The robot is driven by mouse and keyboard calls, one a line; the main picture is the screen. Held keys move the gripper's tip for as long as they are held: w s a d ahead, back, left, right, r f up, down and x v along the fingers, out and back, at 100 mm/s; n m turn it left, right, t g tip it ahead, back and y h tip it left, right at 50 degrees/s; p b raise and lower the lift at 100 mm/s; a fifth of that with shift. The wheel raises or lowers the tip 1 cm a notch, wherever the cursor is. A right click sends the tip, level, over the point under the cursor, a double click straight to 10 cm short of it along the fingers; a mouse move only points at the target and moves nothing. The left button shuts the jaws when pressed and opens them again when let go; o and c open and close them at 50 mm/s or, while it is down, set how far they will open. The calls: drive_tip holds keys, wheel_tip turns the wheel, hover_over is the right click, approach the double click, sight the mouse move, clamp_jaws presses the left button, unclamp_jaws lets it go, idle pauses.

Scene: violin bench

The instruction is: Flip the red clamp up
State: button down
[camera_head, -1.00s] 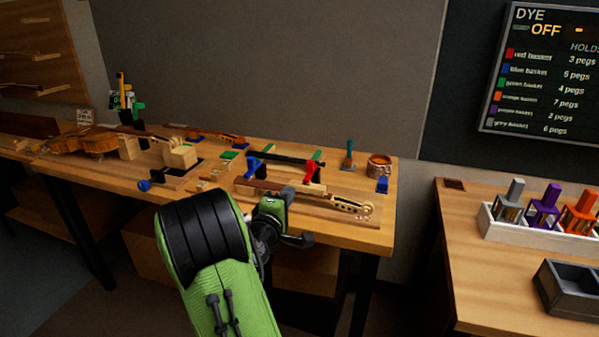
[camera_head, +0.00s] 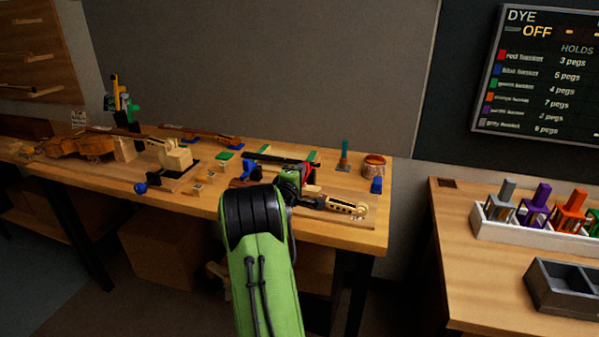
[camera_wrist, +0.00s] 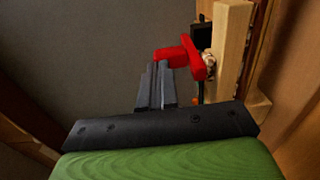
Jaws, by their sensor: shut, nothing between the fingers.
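The red clamp (camera_wrist: 196,57) shows in the wrist view just beyond my fingertips, beside a pale wooden piece (camera_wrist: 232,45). One red arm of it reaches left, over the ends of my fingers. My gripper (camera_wrist: 157,70) is shut and empty, with its tips at or very near that red arm; I cannot tell whether they touch. In the head view the red clamp (camera_head: 308,168) is a small red patch by the violin neck (camera_head: 345,206) on the bench, partly hidden by my arm.
A second table at right holds coloured baskets (camera_head: 541,200) and a grey tray (camera_head: 565,285).

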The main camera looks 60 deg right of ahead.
drive_tip(key=shift+r, duration=0.1)
drive_tip(key=p, duration=0.2)
drive_tip(key=shift+r+y+p, duration=0.3)
drive_tip(key=shift+r+y, duration=0.05)
drive_tip(key=shift+y, duration=0.05)
